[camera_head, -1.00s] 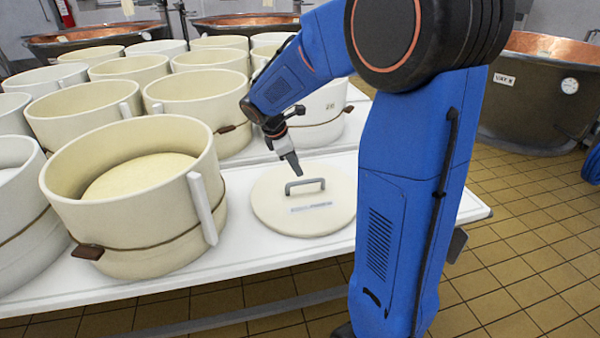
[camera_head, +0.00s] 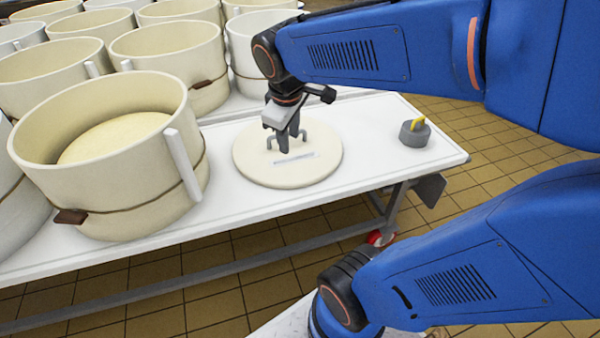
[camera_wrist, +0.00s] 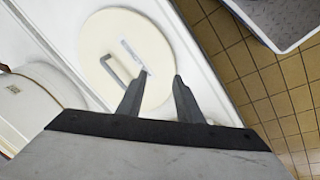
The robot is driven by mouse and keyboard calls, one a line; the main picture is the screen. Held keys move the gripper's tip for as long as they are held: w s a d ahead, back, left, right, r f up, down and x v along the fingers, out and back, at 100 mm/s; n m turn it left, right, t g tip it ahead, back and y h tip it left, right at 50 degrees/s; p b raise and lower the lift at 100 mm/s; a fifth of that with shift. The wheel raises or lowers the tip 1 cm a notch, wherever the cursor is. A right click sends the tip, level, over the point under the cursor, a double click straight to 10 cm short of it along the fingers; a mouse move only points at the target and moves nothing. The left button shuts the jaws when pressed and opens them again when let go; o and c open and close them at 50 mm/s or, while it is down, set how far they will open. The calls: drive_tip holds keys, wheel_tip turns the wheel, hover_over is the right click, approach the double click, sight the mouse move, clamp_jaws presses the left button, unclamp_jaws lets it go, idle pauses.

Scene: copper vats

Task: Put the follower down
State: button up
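The follower (camera_head: 262,168) is a flat, round cream disc with a grey bar handle and a pale label. It lies flat on the white table, to the right of the nearest mould. My gripper (camera_head: 285,146) points down over the follower, close to the handle in this view. In the wrist view, my gripper (camera_wrist: 162,75) has its two fingers apart with nothing between them. There the follower (camera_wrist: 100,40) lies beyond the fingertips, and its handle (camera_wrist: 116,78) is left of the left finger. The exact height of the fingertips above the disc is hard to tell.
The nearest cream mould (camera_head: 105,200) stands left of the follower, with another disc inside. Several more moulds fill the table behind it. A grey weight with a yellow handle (camera_head: 413,135) stands on the table (camera_head: 370,155) to the right. Tiled floor lies beyond the table edge.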

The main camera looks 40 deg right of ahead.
drive_tip(key=s+a+f+m+t+y, duration=0.1)
drive_tip(key=s+a+m, duration=0.3)
drive_tip(key=s, duration=0.7)
drive_tip(key=shift+a+f+m+t+y, duration=0.2)
drive_tip(key=shift+m+t+y, duration=0.25)
drive_tip(key=shift+m, duration=0.35)
drive_tip(key=shift+d, duration=0.1)
